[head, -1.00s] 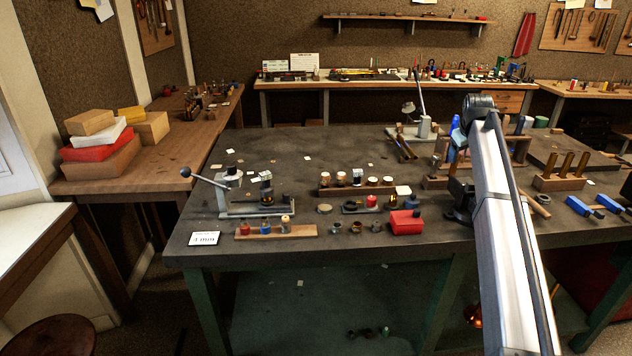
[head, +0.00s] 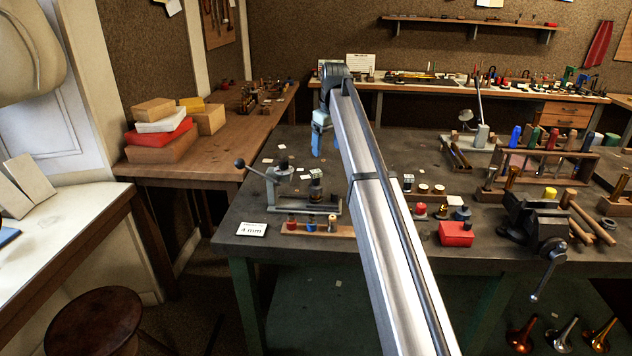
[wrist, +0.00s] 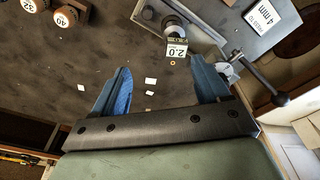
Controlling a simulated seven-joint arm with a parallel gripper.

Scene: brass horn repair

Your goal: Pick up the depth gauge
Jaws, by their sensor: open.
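I cannot tell for certain which thing is the depth gauge. A small piece with a white face marked "2.0" (wrist: 176,50) and a round metal top sits at the lever fixture; a white-topped piece (head: 317,170) shows there in the head view. My gripper (wrist: 163,78) is open, its two blue fingers wide apart, with nothing between them. In the head view its blue fingers (head: 321,140) hang over the bench behind the fixture. In the wrist view the marked piece lies beyond the fingertips, nearer the right finger. My arm hides part of the bench middle.
The lever fixture (head: 290,200) has a ball-ended handle and stands near a "4 mm" card (head: 252,229). Numbered round pieces (wrist: 65,17) show at the wrist view's upper left. A red box (head: 456,233) and a vise (head: 536,220) stand right. Small paper scraps lie on open bench.

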